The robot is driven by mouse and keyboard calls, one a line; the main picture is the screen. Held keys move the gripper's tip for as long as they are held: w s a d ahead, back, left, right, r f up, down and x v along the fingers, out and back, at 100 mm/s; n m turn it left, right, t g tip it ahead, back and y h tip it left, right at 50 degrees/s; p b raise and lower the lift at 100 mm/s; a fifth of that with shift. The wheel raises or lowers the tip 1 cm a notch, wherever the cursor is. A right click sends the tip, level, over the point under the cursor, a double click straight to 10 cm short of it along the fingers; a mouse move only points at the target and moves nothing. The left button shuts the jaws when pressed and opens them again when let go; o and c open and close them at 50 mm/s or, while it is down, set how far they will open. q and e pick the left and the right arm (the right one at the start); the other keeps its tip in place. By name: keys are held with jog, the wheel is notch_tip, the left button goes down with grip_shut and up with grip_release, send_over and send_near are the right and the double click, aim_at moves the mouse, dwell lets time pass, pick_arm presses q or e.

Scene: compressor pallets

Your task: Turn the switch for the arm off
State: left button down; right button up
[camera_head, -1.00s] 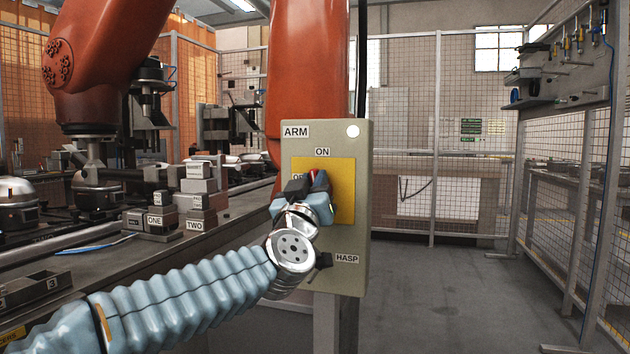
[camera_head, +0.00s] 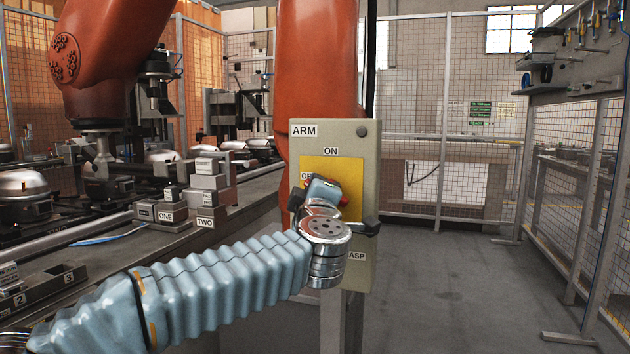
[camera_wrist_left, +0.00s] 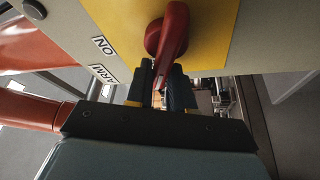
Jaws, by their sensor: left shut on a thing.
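The grey switch box (camera_head: 365,190) is labelled ARM and carries a yellow plate (camera_head: 347,170) with ON above and a partly covered OFF at its left. Its round lamp (camera_head: 362,131) is dark. The red switch handle (camera_wrist_left: 168,38) shows clearly in the left wrist view; in the head view my gripper covers most of it. My left gripper (camera_wrist_left: 160,88) is shut on the handle, one dark finger on each side of its end. The handle's exact angle is hard to tell in the head view. My right gripper is in neither view.
Left of the box, a bench (camera_head: 235,203) holds blocks labelled ONE and TWO and several compressors. An orange robot arm (camera_head: 322,75) stands behind the box. The HASP label (camera_head: 357,256) is partly covered by my wrist. The floor (camera_head: 460,275) at right is clear.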

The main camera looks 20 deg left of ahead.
pick_arm(q)
jog(key=shift+w+d+f+n+g+p, duration=0.1)
jog(key=shift+f+n+g+p, duration=0.2)
jog(key=shift+n, duration=0.45)
jog(key=shift+s+d+f+n+g+p, duration=0.15)
jog(key=shift+n+g+p, duration=0.2)
jog(key=shift+n, duration=0.45)
jog(key=shift+w+d+f+n+g+p, duration=0.15)
jog(key=shift+n+g+p, duration=0.15)
jog(key=shift+n, duration=0.45)
jog(key=c, duration=1.1)
grip_release()
jog(key=shift+a+r, duration=0.15)
jog(key=shift+a, duration=0.05)
jog(key=b+v, duration=0.1)
jog(key=v, duration=1.2)
jog(key=shift+s+d, duration=0.1)
jog(key=shift+s, duration=0.25)
